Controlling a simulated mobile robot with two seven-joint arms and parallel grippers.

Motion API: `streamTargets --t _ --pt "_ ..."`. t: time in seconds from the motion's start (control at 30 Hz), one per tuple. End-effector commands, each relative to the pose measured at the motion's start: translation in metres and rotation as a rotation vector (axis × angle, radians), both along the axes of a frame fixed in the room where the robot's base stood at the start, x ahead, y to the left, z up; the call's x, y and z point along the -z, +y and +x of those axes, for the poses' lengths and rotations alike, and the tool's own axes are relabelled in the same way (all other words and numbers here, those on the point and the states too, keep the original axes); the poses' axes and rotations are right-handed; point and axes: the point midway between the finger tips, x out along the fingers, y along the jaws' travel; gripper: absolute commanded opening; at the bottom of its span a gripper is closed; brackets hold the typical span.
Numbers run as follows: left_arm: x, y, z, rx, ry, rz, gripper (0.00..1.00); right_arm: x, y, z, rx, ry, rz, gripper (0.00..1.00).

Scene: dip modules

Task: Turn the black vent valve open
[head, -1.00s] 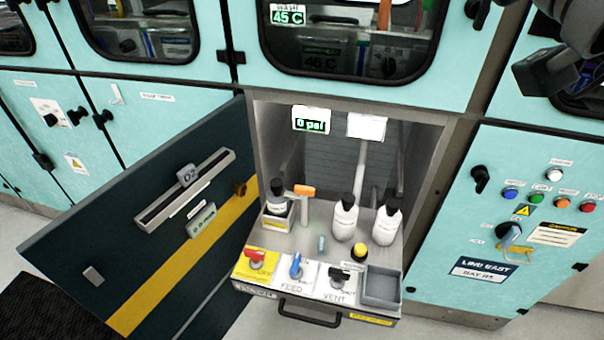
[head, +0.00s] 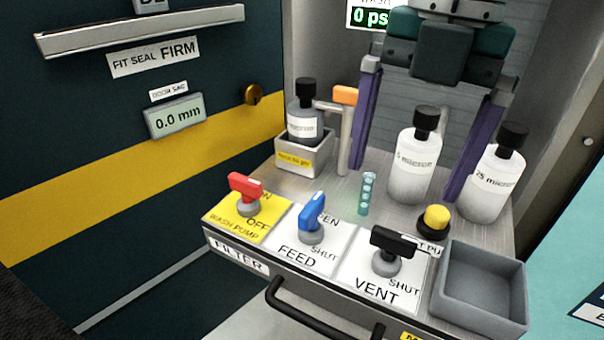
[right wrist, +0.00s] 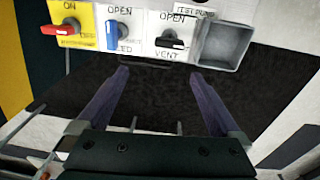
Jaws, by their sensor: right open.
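The black vent valve (head: 392,243) is a T-shaped lever on a white plate marked VENT, at the right end of the row of valves. Its bar lies crosswise, with SHUT printed to its lower right. In the right wrist view the valve (right wrist: 170,43) also lies crosswise, below the word OPEN. My right gripper (head: 406,183) is open and empty, its two purple fingers spread wide and pointing down. In the right wrist view its fingertips (right wrist: 159,74) appear just below the panel's front edge, apart from the valve. My left gripper is not in view.
Left of the vent are a blue feed valve (head: 312,228) and a red wash pump valve (head: 247,191). A yellow button (head: 436,219) and an empty grey bin (head: 490,255) stand close on the right. White bottles (head: 414,165) stand behind. The open dark door (head: 90,130) fills the left.

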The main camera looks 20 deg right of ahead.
Motion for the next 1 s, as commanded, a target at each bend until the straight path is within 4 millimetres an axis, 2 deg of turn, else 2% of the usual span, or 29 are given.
streamTargets --t 0.03,0.13,0.27,0.5,0.63,0.8,1.0 --pt "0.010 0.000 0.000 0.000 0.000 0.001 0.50 0.008 -0.010 0.001 0.022 0.004 -0.039 1.00" --pt "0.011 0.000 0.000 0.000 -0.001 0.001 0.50 0.011 -0.019 0.001 0.047 0.012 -0.077 1.00" --pt "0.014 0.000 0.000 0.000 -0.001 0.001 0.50 0.026 -0.020 0.000 0.048 0.015 -0.080 1.00" --pt "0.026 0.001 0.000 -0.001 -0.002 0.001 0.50 0.074 -0.019 -0.001 0.046 0.015 -0.077 1.00" --pt "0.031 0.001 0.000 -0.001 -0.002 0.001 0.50 0.093 -0.019 0.000 0.045 0.013 -0.076 1.00" --pt "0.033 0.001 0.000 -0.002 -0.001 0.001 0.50 0.104 -0.018 0.000 0.043 0.012 -0.075 1.00" --pt "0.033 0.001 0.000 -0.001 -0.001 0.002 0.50 0.105 -0.018 0.000 0.042 0.011 -0.075 1.00"
